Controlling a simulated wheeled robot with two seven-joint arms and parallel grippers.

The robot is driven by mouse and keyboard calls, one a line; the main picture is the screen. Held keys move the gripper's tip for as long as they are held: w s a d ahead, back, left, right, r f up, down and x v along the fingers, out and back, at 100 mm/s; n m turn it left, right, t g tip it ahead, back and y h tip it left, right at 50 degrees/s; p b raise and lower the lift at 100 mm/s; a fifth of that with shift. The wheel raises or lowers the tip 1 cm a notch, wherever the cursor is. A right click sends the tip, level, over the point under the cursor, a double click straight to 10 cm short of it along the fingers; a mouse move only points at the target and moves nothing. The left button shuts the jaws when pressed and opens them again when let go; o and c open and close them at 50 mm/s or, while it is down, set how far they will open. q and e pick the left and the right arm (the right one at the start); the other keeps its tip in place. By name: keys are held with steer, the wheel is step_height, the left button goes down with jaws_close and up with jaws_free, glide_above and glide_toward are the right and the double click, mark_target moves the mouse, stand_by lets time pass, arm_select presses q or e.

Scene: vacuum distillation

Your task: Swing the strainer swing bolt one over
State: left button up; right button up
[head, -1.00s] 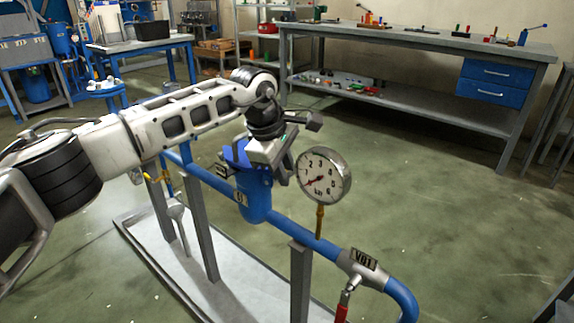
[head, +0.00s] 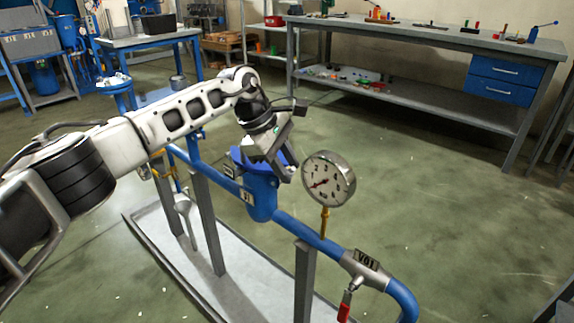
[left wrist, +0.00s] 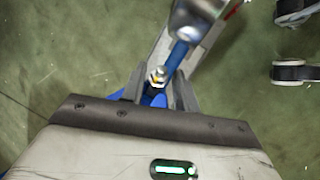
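The blue strainer (head: 262,198) sits in the blue pipe run in the head view, its top largely hidden by my left gripper (head: 284,172). In the left wrist view, a swing bolt with a bright metal nut (left wrist: 157,76) stands between the two fingers of my left gripper (left wrist: 160,92). The fingers are apart, one on each side of the bolt, and a small gap seems to show beside it. Blue strainer parts show below the nut. My right gripper is in neither view.
A pressure gauge (head: 328,178) stands close to the right of my left gripper. A valve labelled V01 (head: 366,262) with a red handle (head: 344,306) is farther along the pipe. Grey posts (head: 305,280) rise from the pale skid tray (head: 240,290). A workbench (head: 420,35) stands behind.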

arm_select(q)
steer(key=p+v, duration=0.2)
steer(key=v, duration=1.3)
steer(key=shift+a+r, duration=0.2)
steer(key=shift+r, duration=0.1)
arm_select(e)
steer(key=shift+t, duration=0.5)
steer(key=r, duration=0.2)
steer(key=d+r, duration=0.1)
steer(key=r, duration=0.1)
